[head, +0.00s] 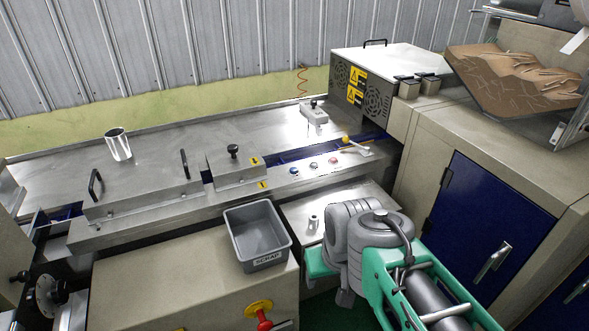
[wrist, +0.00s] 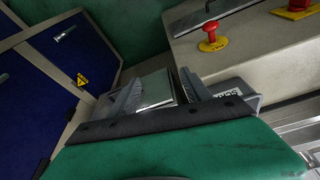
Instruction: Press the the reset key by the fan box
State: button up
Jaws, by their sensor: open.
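The fan box (head: 368,90) is a pale metal box with dark round fan grilles and yellow warning labels, at the upper right of the head view. A row of small round buttons sits on the sloped strip left of and below it: a blue button (head: 294,171), a red button (head: 314,165) and a third small one (head: 333,160). I cannot read which is the reset key. My gripper (wrist: 157,88) is open in the wrist view, with a pale flat surface showing between its fingers. In the head view my arm is at the lower middle, apart from the buttons, its fingers not clearly visible.
A grey SCRAP bin (head: 258,238) stands on the front cabinet. A metal cup (head: 118,145) stands at the left. A red knob on yellow (wrist: 211,37) shows in the wrist view, with blue cabinet doors (wrist: 38,85) at left.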

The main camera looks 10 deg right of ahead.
grip_shut()
dwell(0.4)
dwell(0.9)
